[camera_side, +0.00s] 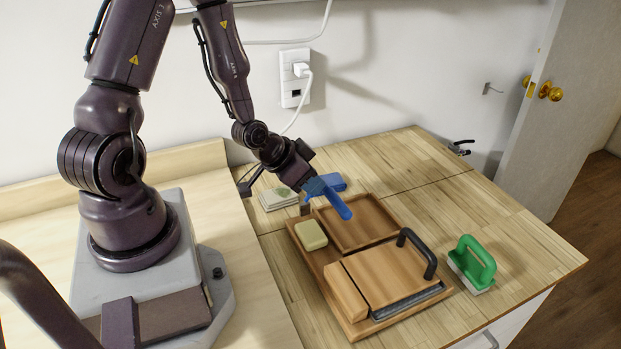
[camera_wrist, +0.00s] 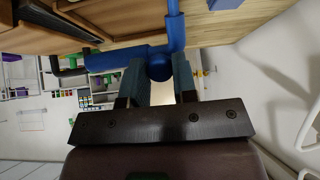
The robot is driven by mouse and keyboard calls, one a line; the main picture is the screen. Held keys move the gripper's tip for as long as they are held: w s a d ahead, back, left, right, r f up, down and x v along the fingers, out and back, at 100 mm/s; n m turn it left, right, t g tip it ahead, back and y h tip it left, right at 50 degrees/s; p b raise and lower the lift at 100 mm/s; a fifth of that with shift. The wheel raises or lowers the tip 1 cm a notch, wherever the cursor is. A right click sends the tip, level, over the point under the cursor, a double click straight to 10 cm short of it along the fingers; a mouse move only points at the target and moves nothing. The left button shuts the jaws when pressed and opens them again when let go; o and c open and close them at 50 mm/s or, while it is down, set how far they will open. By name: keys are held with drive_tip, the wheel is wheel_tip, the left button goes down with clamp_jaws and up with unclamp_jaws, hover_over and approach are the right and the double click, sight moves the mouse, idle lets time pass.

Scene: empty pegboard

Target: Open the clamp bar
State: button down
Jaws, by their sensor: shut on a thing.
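A black bent bar (camera_side: 430,262), which looks like the clamp bar, stands raised at the right end of a wooden block (camera_side: 385,272) on a wooden tray (camera_side: 350,327). A grey metal strip (camera_side: 408,302) runs along the block's front edge. My gripper (camera_side: 312,188) is up and to the left of the bar, apart from it. It is shut on a blue T-shaped tool (camera_side: 338,205), held above the tray's back part. In the wrist view the blue tool (camera_wrist: 125,57) sits between the fingers of my gripper (camera_wrist: 160,75). The exact contact is partly hidden.
A pale yellow block (camera_side: 311,235) lies in the tray's left part. A green-handled brush (camera_side: 472,265) stands to the right. The wooden worktop (camera_side: 510,235) is clear at the right.

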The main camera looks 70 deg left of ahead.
drive_tip(key=c, duration=0.9)
unclamp_jaws()
drive_tip(key=shift+w, duration=0.1)
